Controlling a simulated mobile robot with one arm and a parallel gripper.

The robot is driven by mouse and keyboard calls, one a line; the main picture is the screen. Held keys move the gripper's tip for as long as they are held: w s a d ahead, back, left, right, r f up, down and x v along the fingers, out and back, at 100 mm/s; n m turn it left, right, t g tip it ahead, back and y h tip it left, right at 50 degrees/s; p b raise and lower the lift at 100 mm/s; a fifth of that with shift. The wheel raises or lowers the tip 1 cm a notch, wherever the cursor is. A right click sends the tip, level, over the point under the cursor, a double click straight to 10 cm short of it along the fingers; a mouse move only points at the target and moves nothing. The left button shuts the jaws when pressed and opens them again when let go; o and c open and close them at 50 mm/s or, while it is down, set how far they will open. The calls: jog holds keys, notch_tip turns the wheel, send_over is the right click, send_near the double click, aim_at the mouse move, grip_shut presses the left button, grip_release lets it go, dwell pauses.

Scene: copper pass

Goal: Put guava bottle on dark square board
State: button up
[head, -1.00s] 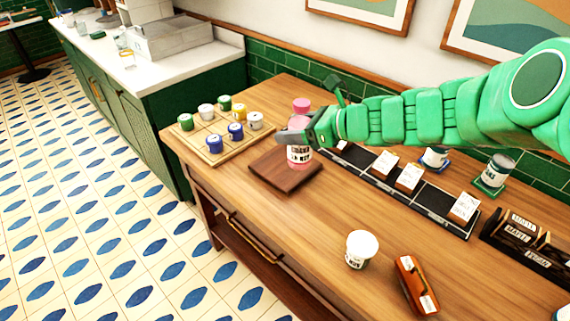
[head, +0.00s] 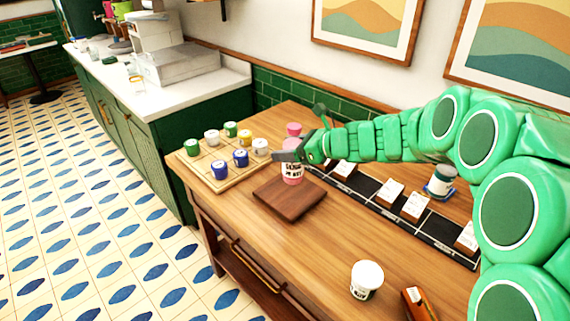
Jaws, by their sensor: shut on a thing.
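The guava bottle (head: 292,173) is pink with a white label and a pink top, and it looks upright. My gripper (head: 289,155) is shut around its upper part, hiding some of it. The dark square board (head: 288,203) lies on the wooden counter. The bottle's lower end overlaps the board's far corner in the head view. I cannot tell whether it touches the board or hangs above or just behind it. The near part of the board is bare.
A light wooden tray (head: 223,186) with several small lidded jars lies left of the board. A black divided strip (head: 372,195) with white cards runs along the right. A white-lidded cup (head: 366,279) and an orange-brown object (head: 417,303) stand nearer. Counter between is clear.

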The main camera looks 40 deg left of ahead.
jog(key=w+a+f, duration=0.2)
jog(key=a+f, duration=0.1)
jog(key=f, duration=0.5)
jog(key=shift+w+a+f, duration=0.3)
jog(key=shift+a, duration=0.1)
jog(key=shift+f, duration=0.1)
jog(key=o, duration=1.4)
jog(key=shift+c, duration=0.2)
jog(key=v, duration=1.2)
